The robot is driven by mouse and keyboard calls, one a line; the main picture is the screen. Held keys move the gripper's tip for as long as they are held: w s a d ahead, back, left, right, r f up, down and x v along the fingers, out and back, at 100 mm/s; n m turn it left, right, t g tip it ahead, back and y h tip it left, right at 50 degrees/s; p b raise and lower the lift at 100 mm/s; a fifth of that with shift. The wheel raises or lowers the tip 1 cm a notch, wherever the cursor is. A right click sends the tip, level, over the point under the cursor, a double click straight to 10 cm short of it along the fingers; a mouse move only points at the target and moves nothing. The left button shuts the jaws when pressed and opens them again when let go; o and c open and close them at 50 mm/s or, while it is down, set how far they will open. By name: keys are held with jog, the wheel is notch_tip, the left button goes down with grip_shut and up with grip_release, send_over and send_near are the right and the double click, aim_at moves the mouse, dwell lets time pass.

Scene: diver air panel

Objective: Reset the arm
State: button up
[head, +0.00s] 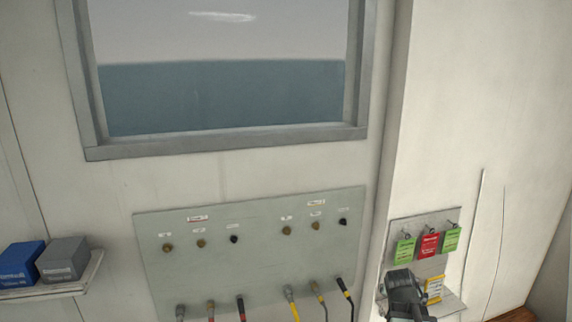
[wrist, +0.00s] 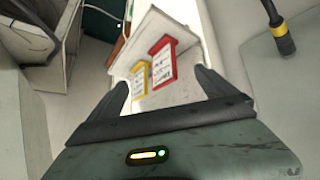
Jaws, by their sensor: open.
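My gripper (head: 405,288) is at the lower right in the head view, in front of the small tag board (head: 440,220). In the wrist view my gripper (wrist: 161,78) has its two dark fingers spread apart, with nothing held between them. Beyond the fingers, a pale plate shows a red-framed tag (wrist: 163,60) and a yellow-framed tag (wrist: 140,78). In the head view a red tag (head: 428,246) hangs between two green tags (head: 404,250) (head: 451,239). A yellow tag (head: 434,289) is lower down, beside my gripper, which partly hides the board's lower part.
A grey panel (head: 250,255) with several knobs and hoses spans the wall below a window (head: 225,95). Blue (head: 21,264) and grey (head: 63,260) boxes sit on a shelf at left. A black, yellow-banded hose end (wrist: 278,32) is at the wrist view's upper right.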

jog(key=s+a+f+n+g+y, duration=0.25)
jog(key=s+a, duration=0.25)
jog(key=a, duration=0.6)
jog(key=s+a+f+n+g+y, duration=0.25)
jog(key=s+a, duration=0.35)
jog(key=a, duration=0.5)
notch_tip(320, 180, down, 13)
jog(key=a+g+b, duration=0.1)
jog(key=b, duration=1.1)
jog(key=shift+s+f+b, duration=0.15)
jog(key=shift+s+b, duration=0.15)
jog(key=shift+s, duration=0.15)
